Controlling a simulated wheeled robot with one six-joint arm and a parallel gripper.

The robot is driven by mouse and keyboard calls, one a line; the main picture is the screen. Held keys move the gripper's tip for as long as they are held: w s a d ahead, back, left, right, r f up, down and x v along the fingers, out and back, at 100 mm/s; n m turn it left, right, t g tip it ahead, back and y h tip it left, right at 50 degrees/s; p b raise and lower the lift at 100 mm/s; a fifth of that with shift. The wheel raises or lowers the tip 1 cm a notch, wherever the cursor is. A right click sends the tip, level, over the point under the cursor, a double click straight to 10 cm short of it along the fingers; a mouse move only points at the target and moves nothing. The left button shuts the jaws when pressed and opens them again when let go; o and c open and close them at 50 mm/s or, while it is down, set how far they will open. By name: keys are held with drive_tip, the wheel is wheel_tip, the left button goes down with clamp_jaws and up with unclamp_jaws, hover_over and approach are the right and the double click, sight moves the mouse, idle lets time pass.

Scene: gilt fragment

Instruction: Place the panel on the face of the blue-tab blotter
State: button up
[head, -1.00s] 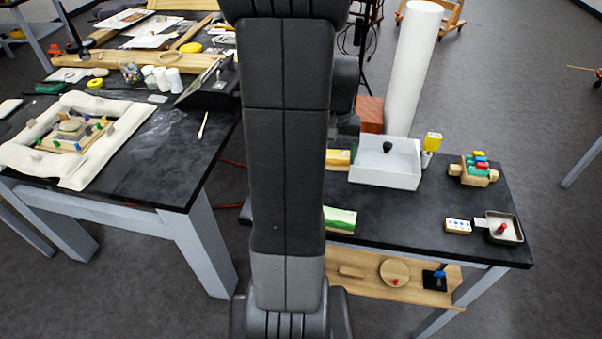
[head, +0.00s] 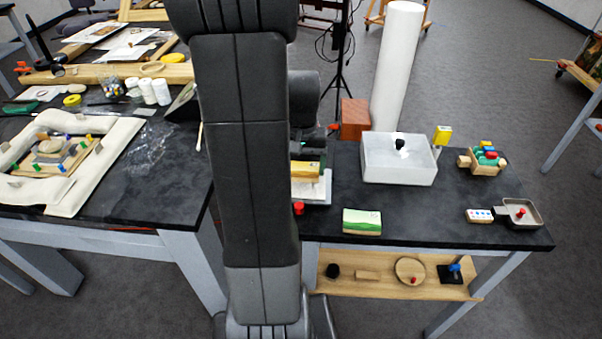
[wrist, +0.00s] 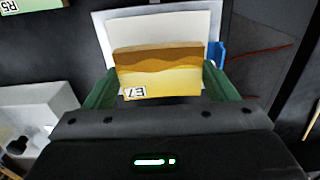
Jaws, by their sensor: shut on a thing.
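The panel (wrist: 158,72), a small block with brown and yellow bands and a label, is between the green fingers of my gripper (wrist: 160,88), which is shut on it. It also shows in the head view (head: 306,170), partly hidden by my arm. The white blotter (wrist: 118,28) with a blue tab (wrist: 216,55) lies behind and below the panel in the wrist view. In the head view the blotter (head: 322,188) shows just below the panel at the table's left end. I cannot tell whether panel and blotter touch.
A green-and-white panel (head: 362,221) lies near the table's front edge. A red knob (head: 298,208) is close to the blotter. A white tray (head: 400,172) stands to the right, with a wooden rack (head: 483,160) and a metal pan (head: 522,213) beyond.

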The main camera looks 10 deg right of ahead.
sight(302, 169)
drive_tip(key=shift+f, duration=1.45)
drive_tip(key=shift+f, duration=0.2)
drive_tip(key=o, duration=0.9)
drive_tip(key=shift+o, duration=0.2)
wheel_tip(302, 169, up, 12)
drive_tip(key=shift+r, duration=0.25)
